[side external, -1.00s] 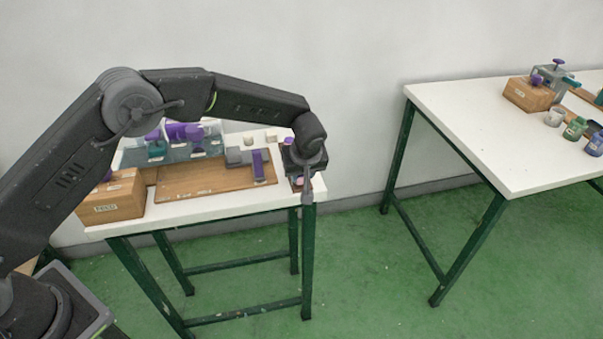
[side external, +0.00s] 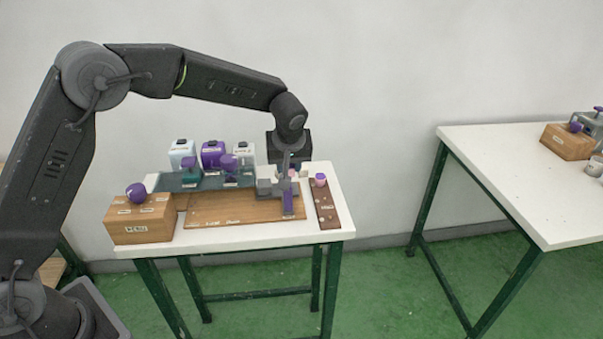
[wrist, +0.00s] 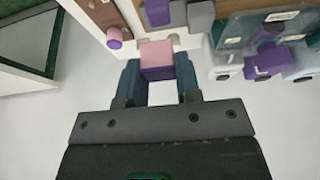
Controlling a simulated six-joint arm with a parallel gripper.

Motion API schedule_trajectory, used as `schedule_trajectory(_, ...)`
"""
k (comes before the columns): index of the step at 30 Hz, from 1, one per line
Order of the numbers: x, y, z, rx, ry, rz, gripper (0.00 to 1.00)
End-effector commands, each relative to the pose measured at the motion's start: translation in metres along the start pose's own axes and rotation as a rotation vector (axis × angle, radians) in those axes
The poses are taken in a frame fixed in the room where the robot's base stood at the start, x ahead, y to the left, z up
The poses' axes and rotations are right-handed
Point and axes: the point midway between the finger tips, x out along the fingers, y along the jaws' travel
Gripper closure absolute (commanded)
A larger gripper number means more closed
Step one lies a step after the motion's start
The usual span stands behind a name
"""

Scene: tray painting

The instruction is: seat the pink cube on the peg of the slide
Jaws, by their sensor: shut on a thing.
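My gripper (wrist: 158,78) is shut on the pink cube (wrist: 157,54) in the wrist view. The cube has one pink face and one purple face, and sits between the two blue-grey fingers. In the side view my gripper (side external: 287,163) points down over the right part of the near table, above grey blocks and an upright purple piece (side external: 288,203). That purple piece also shows at the top of the wrist view (wrist: 157,12), just beyond the cube. I cannot tell which part is the slide; its peg is not clearly visible.
A brown strip (side external: 328,207) carries a pink-and-purple piece (side external: 320,179), close right of my gripper. A wooden board (side external: 235,211) lies left. A wooden box (side external: 139,220) and several bottles on a grey tray (side external: 165,183) stand farther left. Pale pieces show near the cube.

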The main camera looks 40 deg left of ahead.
Motion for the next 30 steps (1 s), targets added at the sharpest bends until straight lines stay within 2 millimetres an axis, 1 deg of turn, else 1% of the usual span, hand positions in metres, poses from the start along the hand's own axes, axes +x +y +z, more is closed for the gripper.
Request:
schedule_trajectory(4,0.008,-0.005,-0.01,0.051,-0.01,0.021,0.91)
schedule_trajectory(12,0.044,-0.006,-0.035,0.267,-0.016,0.113,0.91)
schedule_trajectory(16,0.055,-0.007,-0.043,0.334,-0.006,0.141,0.91)
schedule_trajectory(21,0.06,-0.007,-0.044,0.362,-0.001,0.152,0.91)
schedule_trajectory(26,0.068,-0.007,-0.041,0.363,-0.002,0.151,0.91)
schedule_trajectory(30,0.077,-0.007,-0.037,0.362,-0.002,0.15,0.91)
